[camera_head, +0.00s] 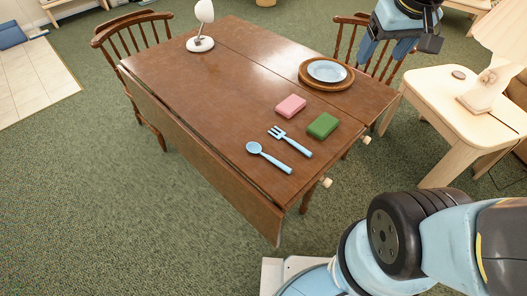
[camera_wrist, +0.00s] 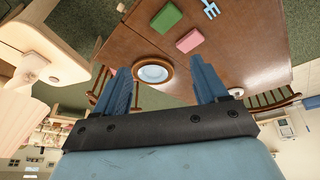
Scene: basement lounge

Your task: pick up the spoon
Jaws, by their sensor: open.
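A light blue spoon (camera_head: 268,156) lies on the near end of the brown wooden table (camera_head: 190,80), its bowl to the left and its handle pointing to the lower right. A light blue fork (camera_head: 290,142) lies beside it, just beyond. My gripper (camera_head: 388,50) is raised at the top right, beyond the table's right side and well apart from the spoon. In the wrist view my gripper (camera_wrist: 162,88) has its two blue fingers wide apart with nothing between them. The spoon does not show in the wrist view; part of the fork (camera_wrist: 211,9) does.
A pink block (camera_head: 290,106) and a green block (camera_head: 322,125) lie near the fork. A blue plate (camera_head: 327,71) sits on a round wooden tray (camera_head: 304,75). A white lamp (camera_head: 200,44) stands at the far end. A pale side table (camera_head: 432,91) stands right.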

